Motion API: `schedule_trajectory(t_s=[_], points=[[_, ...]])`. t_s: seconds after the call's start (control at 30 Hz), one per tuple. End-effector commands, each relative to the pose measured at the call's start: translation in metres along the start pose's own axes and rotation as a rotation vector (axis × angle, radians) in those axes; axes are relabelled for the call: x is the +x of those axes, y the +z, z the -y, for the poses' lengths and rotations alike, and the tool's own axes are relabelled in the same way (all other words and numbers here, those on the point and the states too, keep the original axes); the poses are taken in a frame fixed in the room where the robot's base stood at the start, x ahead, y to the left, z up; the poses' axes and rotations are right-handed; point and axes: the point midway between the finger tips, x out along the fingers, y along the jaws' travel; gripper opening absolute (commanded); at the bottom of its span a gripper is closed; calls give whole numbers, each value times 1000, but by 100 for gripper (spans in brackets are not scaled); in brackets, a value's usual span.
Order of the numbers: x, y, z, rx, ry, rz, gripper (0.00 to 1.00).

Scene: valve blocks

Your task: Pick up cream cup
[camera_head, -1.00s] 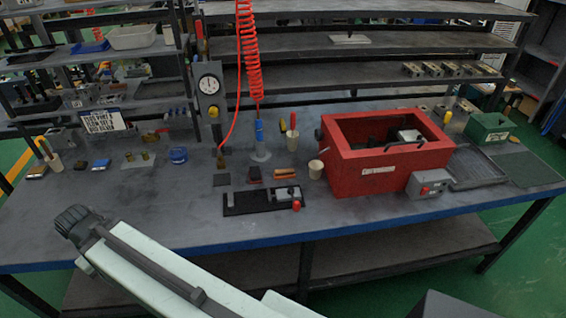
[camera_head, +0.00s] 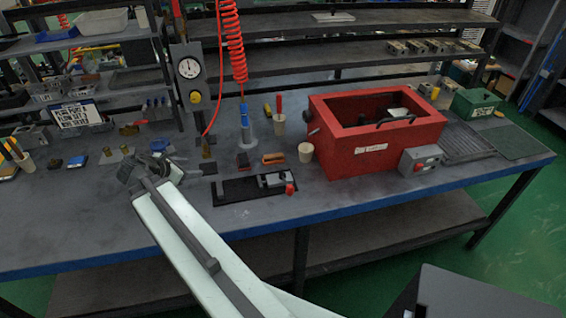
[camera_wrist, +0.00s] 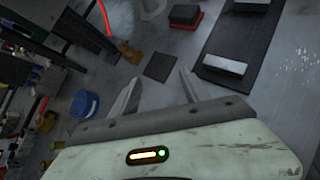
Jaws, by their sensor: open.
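A plain cream cup (camera_head: 305,152) stands upright on the bench, just left of the red box, in the head view. My gripper (camera_head: 150,170) is over the left part of the bench, well left of the plain cup. In the wrist view my gripper (camera_wrist: 158,84) has its two fingers spread with nothing between them. I cannot make out the plain cup in the wrist view.
A black tray (camera_head: 232,189) with a metal fixture lies between my gripper and the cup. The red box (camera_head: 375,160) blocks the cup's right side. A blue round container (camera_wrist: 84,103) and a dark square pad (camera_wrist: 160,67) lie near my fingers. A red coiled hose (camera_head: 231,45) hangs behind.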

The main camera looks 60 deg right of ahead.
Motion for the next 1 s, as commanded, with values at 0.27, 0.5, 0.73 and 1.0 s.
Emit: schedule_trajectory(t_s=[0.27, 0.5, 0.73, 1.0], points=[[165, 179, 155, -112, -293, 328, 54], [191, 216, 214, -66, -389, 356, 54], [205, 221, 219, -63, -390, 356, 54], [219, 228, 224, -63, -388, 355, 54]])
